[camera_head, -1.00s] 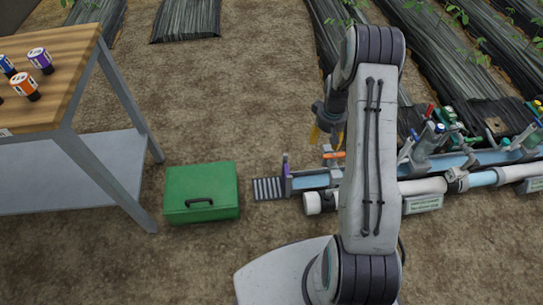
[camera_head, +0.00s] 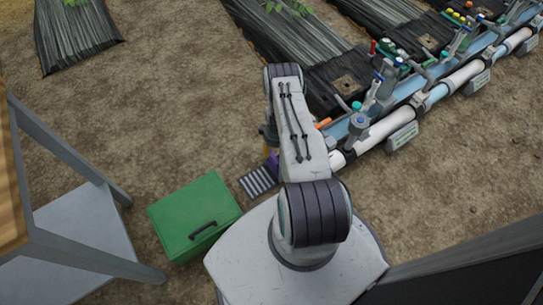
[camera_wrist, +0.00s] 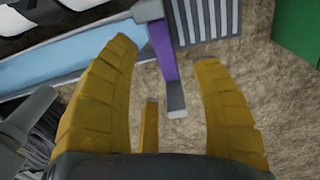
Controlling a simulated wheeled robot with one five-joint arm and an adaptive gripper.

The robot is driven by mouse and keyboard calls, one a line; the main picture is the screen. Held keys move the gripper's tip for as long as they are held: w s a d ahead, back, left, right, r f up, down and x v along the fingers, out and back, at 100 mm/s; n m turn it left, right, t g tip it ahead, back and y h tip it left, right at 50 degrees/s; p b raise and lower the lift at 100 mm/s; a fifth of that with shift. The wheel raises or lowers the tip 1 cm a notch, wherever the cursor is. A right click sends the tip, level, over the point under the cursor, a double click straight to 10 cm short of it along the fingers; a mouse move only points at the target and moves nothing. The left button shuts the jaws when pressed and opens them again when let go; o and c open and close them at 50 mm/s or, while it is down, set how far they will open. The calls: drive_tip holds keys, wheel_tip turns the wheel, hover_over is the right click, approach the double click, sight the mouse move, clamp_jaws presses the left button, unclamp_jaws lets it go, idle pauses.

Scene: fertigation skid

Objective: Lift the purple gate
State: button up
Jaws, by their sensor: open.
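The purple gate (camera_wrist: 162,48) stands at the end of the pale blue channel (camera_wrist: 75,72) in the wrist view. It is a narrow purple strip with a grey end piece. In the head view only a bit of the gate (camera_head: 272,163) shows beside my arm. My gripper (camera_wrist: 165,54) is open and empty, its yellow fingers on either side of the gate in the picture. No contact shows. In the head view my arm hides most of the gripper.
A grey slatted grate (camera_head: 258,181) lies beside the channel end. A green case (camera_head: 193,215) is on the soil to its left. A table (camera_head: 85,225) stands at far left. Bottles and valves (camera_head: 375,85) line the channel and white pipe (camera_head: 385,130) at right.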

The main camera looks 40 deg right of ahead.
drive_tip(key=shift+f+b, duration=0.95)
drive_tip(key=shift+f, duration=1.8)
